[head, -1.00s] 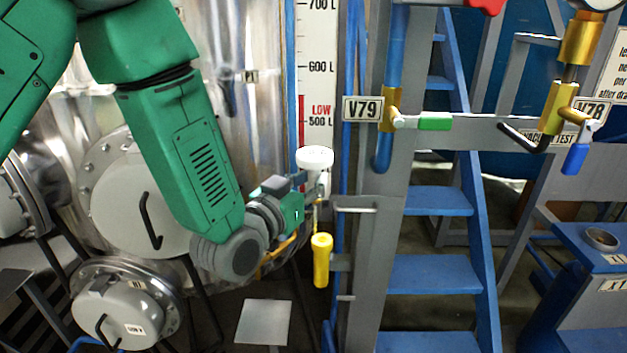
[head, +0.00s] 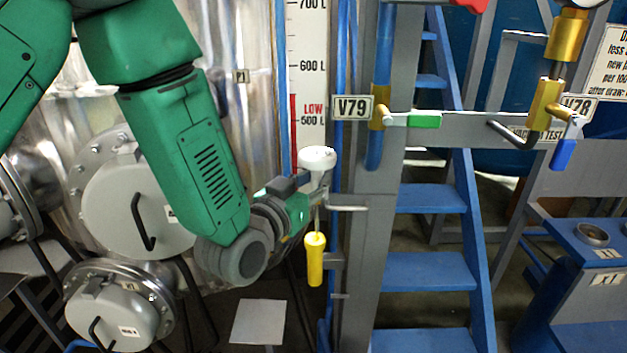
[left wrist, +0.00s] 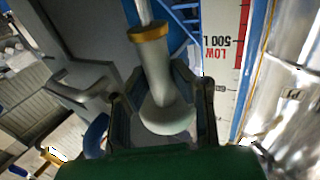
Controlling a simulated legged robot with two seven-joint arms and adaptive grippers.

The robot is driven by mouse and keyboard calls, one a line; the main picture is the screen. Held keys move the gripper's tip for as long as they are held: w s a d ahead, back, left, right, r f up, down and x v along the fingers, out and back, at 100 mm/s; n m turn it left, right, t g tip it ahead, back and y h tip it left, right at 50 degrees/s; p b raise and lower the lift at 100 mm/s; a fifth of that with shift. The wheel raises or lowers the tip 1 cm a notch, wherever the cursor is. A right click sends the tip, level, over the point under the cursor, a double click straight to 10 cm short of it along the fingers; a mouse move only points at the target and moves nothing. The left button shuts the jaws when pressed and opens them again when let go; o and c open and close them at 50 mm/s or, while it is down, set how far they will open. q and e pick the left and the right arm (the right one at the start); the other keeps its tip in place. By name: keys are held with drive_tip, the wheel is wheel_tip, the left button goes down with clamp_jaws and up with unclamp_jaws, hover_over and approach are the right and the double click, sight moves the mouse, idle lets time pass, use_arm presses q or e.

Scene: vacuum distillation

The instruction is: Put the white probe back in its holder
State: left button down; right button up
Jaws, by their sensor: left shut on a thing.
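The white probe (head: 318,158) has a rounded white head, and its thin shaft points down in the head view. My left gripper (head: 313,185) is shut on it just below the head. In the left wrist view the probe (left wrist: 166,110), with a gold collar, sits between the fingers (left wrist: 165,88). A yellow tube (head: 315,263), which looks like the holder, hangs upright beside the grey post. The shaft's lower end meets the yellow tube's top in the picture; I cannot tell if it is inside, above or in front. My right gripper is out of view.
The grey post (head: 368,230) with short grey bars stands just right of the probe. A blue pipe and valve V79 (head: 380,117) are above. Blue steps (head: 430,272) are further right. A steel vessel (head: 240,110) with round hatches is on the left.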

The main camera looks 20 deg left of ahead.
use_arm(q)
drive_tip(key=shift+d, duration=0.2)
drive_tip(key=shift+d, duration=0.1)
drive_tip(key=shift+f+b, duration=0.3)
drive_tip(key=shift+a+f+b, duration=0.2)
drive_tip(key=shift+f+b, duration=0.2)
drive_tip(key=shift+f, duration=0.15)
drive_tip(key=shift+f+b, duration=0.35)
drive_tip(key=shift+f, duration=0.1)
drive_tip(key=shift+f, duration=0.3)
drive_tip(key=shift+d+f+b, duration=0.15)
drive_tip(key=shift+f+b, duration=2.65)
drive_tip(key=shift+f, duration=0.35)
drive_tip(key=c, duration=1.3)
unclamp_jaws()
drive_tip(key=shift+d, duration=0.15)
